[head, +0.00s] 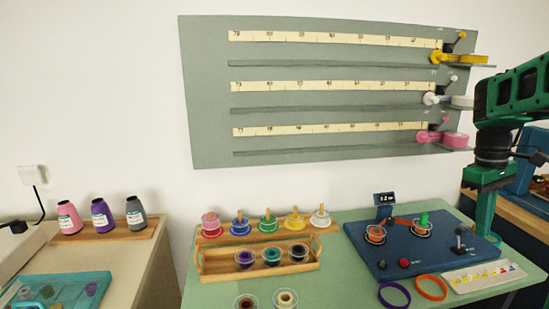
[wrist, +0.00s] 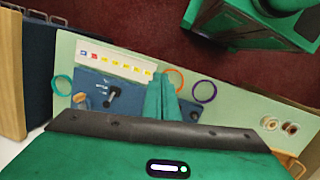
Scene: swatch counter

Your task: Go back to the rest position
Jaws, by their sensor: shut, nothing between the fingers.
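My gripper (head: 484,232) hangs at the right of the head view, pointing down beside the right end of the blue winding board (head: 355,238). In the wrist view the green fingers of my gripper (wrist: 164,80) are together, with nothing between them. They appear over the blue board (wrist: 88,82), which they partly hide.
The green counter (head: 340,291) bears an orange ring (head: 431,288), a purple ring (head: 394,295), a label strip (head: 484,277) and a wooden spool tray (head: 258,273). A ruled wall panel (head: 205,90) hangs behind. Reddish floor (wrist: 130,22) shows in the wrist view.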

